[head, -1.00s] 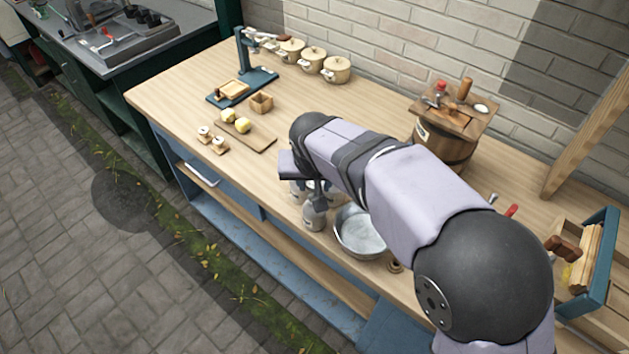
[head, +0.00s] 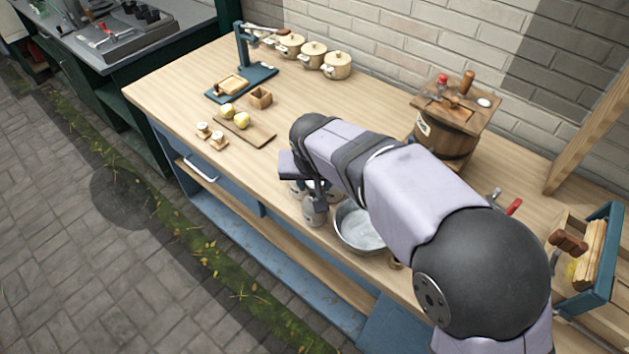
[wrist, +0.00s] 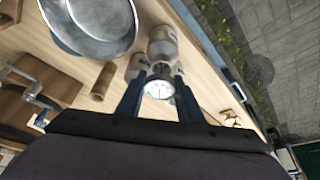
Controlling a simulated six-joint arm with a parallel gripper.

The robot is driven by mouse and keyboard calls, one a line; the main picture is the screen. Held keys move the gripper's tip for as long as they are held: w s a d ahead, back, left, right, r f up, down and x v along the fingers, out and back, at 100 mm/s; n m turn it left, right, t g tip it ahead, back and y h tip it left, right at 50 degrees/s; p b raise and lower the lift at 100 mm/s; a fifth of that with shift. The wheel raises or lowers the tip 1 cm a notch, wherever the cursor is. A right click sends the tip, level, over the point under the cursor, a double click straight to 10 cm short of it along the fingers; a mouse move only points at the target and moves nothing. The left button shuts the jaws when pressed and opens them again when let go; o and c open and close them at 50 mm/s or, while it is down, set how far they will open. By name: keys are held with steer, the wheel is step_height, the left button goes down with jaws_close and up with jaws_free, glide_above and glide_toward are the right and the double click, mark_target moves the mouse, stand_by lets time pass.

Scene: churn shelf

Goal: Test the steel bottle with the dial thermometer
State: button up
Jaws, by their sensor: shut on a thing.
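My gripper (wrist: 158,100) is shut on the dial thermometer (wrist: 158,89). Its round white dial faces the wrist camera between the two blue fingers. A grey bottle (wrist: 163,42) stands just beyond the dial, and another grey bottle (wrist: 137,66) shows beside it, partly behind a finger. In the head view a grey bottle (head: 315,211) stands near the bench's front edge, under my gripper (head: 318,190); others behind it are mostly hidden. The thermometer's stem is hidden, so I cannot tell whether it is inside a bottle.
A metal bowl (head: 360,229) stands right beside the bottles. A wooden churn (head: 447,138) is at the back right. A board with yellow lumps (head: 250,132), a blue press (head: 257,76) and lidded pots (head: 337,65) are to the left.

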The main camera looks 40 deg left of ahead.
steer(key=shift+f+b, duration=1.05)
steer(key=shift+f, duration=0.4)
steer(key=shift+r, duration=0.15)
stand_by(0.3)
steer(key=o, duration=0.9)
steer(key=c, duration=0.3)
steer(key=shift+c, duration=0.2)
steer(key=shift+p+v, duration=1.35)
steer(key=shift+v, duration=1.15)
